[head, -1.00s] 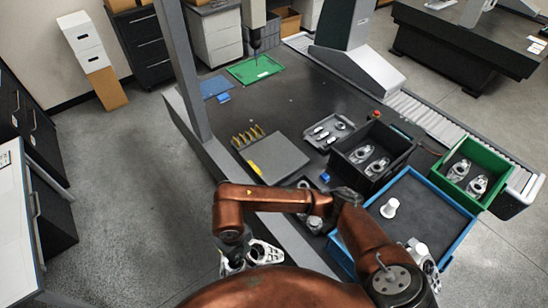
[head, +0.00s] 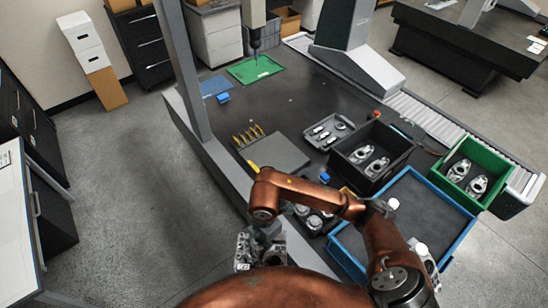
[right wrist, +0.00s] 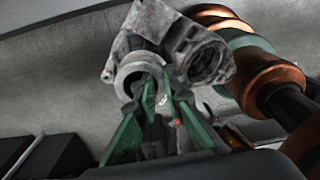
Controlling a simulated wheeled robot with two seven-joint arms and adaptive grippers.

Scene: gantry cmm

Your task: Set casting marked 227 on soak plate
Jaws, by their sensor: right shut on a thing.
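My right gripper (right wrist: 158,105) is shut on a grey metal casting (right wrist: 165,45) with two round bores, seen close up in the right wrist view. No number is readable on the casting. A dark grey plate (head: 278,152) with a yellow mark lies on the table, apart from the gripper; I cannot read a label to confirm it is the soak plate. My left gripper is not in view.
A black bin (head: 346,172) and a green bin (head: 503,183) each hold castings. A blue-rimmed tray (head: 458,237) stands at the right. A small-parts tray (head: 346,122), brass pins, a green mat (head: 255,69) and a grey post (head: 181,70) are nearby. The dark tabletop's middle is clear.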

